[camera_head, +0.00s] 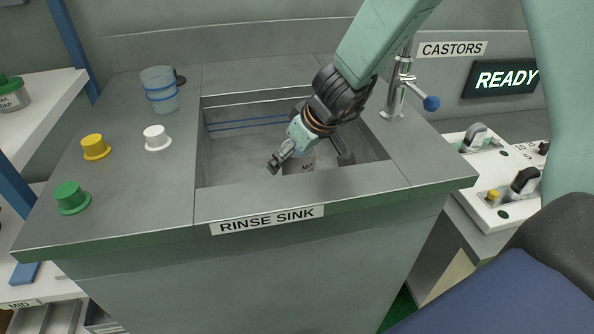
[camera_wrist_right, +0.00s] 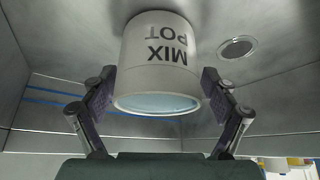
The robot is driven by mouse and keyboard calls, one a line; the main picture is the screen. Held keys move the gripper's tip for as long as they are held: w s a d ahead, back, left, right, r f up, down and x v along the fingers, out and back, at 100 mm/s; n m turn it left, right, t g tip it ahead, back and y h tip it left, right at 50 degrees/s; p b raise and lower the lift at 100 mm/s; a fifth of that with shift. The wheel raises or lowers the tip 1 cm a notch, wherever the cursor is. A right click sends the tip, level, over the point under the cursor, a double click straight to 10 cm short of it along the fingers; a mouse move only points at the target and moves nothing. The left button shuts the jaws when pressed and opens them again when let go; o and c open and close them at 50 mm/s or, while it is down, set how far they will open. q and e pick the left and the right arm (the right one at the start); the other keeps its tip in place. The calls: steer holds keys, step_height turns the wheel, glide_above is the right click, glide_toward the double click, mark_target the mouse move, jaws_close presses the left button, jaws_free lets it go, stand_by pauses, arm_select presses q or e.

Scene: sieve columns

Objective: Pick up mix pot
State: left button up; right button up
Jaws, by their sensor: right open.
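The mix pot (camera_head: 298,166) is a pale grey pot with dark lettering, inside the rinse sink (camera_head: 230,172) and partly hidden by my right gripper in the head view. My right gripper (camera_head: 310,160) reaches down into the sink over it, its fingers spread. In the wrist view the mix pot (camera_wrist_right: 157,65) shows upside down, with pale blue inside its rim. The open fingers of my right gripper (camera_wrist_right: 158,88) stand on either side of the rim end. A narrow gap shows beside the left finger; contact at the right one is unclear. My left gripper is out of view.
A tap with a blue knob (camera_head: 431,103) stands at the sink's right. On the left counter are a clear blue-banded container (camera_head: 159,90), a white cap (camera_head: 157,138), a yellow cap (camera_head: 95,147) and a green cap (camera_head: 71,198). A drain (camera_wrist_right: 238,47) shows beside the pot.

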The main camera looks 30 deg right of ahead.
steer(key=shift+w+a+f, duration=0.15)
steer(key=shift+a+f, duration=0.05)
steer(key=shift+f, duration=0.1)
steer(key=shift+d+f, duration=0.15)
steer(key=shift+d, duration=0.25)
steer(key=shift+a, duration=0.25)
steer(key=c, duration=0.3)
steer(key=shift+d, duration=0.2)
steer(key=c, duration=0.5)
steer(key=shift+a, duration=0.15)
steer(key=c, duration=0.4)
steer(key=shift+c, duration=1.3)
